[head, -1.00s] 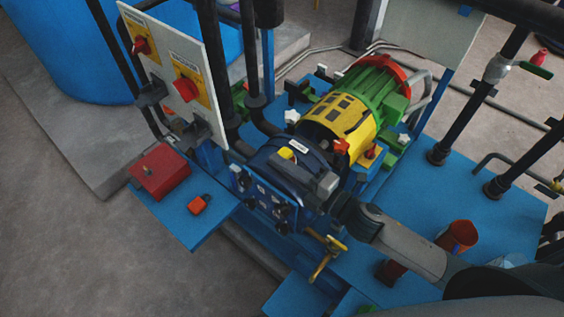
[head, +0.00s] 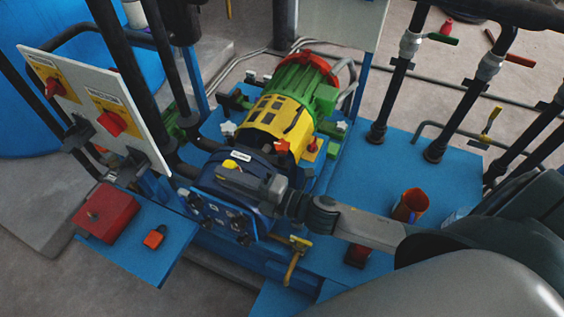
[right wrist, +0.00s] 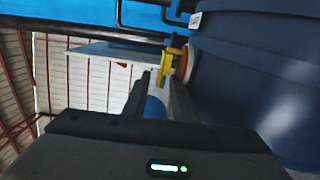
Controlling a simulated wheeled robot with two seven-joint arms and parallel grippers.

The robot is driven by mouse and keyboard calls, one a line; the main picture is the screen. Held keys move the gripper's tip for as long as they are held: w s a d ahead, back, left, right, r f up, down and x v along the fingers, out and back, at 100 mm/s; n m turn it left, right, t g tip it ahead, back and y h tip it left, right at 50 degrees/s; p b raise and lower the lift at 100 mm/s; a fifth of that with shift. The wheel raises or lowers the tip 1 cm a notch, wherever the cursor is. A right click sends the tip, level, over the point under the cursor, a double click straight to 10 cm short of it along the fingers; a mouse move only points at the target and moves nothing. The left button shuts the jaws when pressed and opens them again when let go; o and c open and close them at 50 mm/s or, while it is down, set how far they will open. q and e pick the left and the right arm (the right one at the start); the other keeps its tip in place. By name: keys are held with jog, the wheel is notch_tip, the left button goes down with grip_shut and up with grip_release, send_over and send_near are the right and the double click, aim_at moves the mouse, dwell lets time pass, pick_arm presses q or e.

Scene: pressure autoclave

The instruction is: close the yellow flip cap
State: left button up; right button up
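The yellow flip cap (head: 237,163) shows as a small yellow piece on top of the dark blue housing (head: 203,183), in front of the yellow and green motor. In the right wrist view the cap (right wrist: 171,66) stands out from the side of the dark blue housing (right wrist: 250,80), next to an orange-brown round part. My right gripper (head: 232,174) reaches in from the right above the housing, with its fingertips close to the cap. In the right wrist view its two fingers (right wrist: 160,78) are apart, with the cap just beyond the tips. I cannot tell whether they touch it. My left gripper is out of view.
The motor (head: 275,115) stands behind the housing. A grey switch panel (head: 95,105) and black pipes rise at the left. A red box (head: 106,212) and a small orange piece (head: 154,237) sit on a blue shelf.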

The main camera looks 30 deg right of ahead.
pick_arm(q)
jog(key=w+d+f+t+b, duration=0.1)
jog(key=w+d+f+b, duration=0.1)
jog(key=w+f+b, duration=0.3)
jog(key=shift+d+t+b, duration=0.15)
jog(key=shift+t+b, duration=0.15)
jog(key=shift+b, duration=0.35)
pick_arm(e)
jog(key=v, duration=1.7)
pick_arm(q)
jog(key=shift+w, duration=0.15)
pick_arm(e)
jog(key=shift+f, duration=0.1)
